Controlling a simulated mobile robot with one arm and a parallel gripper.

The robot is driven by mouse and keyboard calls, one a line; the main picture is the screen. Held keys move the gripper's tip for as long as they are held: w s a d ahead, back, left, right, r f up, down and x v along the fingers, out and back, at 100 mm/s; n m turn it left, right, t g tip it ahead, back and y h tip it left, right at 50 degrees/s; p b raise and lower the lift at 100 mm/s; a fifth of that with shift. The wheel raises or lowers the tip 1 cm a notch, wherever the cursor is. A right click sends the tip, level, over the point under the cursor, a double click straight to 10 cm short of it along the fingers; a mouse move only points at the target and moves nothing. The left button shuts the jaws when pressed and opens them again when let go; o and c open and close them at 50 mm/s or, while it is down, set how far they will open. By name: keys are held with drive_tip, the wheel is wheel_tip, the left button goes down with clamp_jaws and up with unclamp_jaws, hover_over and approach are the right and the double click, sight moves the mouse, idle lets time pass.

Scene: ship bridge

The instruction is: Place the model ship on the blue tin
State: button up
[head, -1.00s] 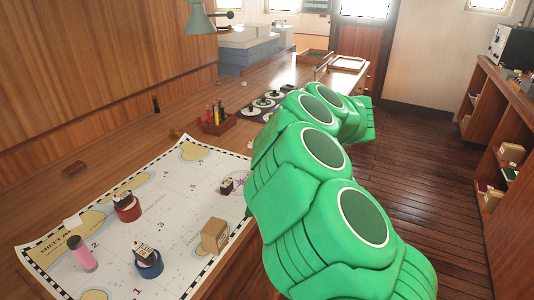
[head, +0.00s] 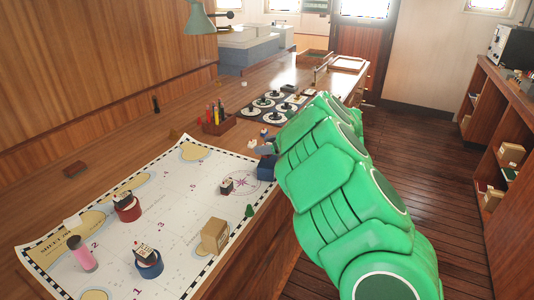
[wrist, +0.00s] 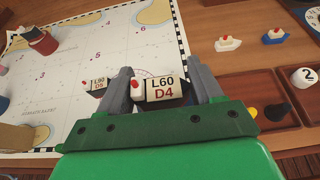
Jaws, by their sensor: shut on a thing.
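My gripper (wrist: 155,92) is shut on a model ship (wrist: 162,88) with a red funnel and a cream plate reading "L60 D4"; its lower part is largely hidden. In the head view my gripper (head: 264,150) is over the chart's right edge, partly hidden by my arm. A dark blue shape (head: 267,170) shows just below it; I cannot tell what it is. The blue tin (head: 149,269) stands on the chart's near part, well left of my gripper, with a dark, cream-labelled piece (head: 145,252) on top.
The chart (head: 165,185) holds a red tin (head: 128,212) with a piece on top, a pink cylinder (head: 82,254), a cardboard box (head: 215,236) and a small labelled ship (head: 226,187). A white ship (wrist: 228,44) and a blue-hulled ship (wrist: 273,37) stand beyond my gripper, near a compartmented tray (wrist: 250,85).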

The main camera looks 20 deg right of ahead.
drive_tip(key=shift+f, duration=1.55)
drive_tip(key=shift+f, duration=0.1)
drive_tip(key=o, duration=1)
drive_tip(key=shift+o, duration=0.2)
drive_tip(key=v, duration=1.2)
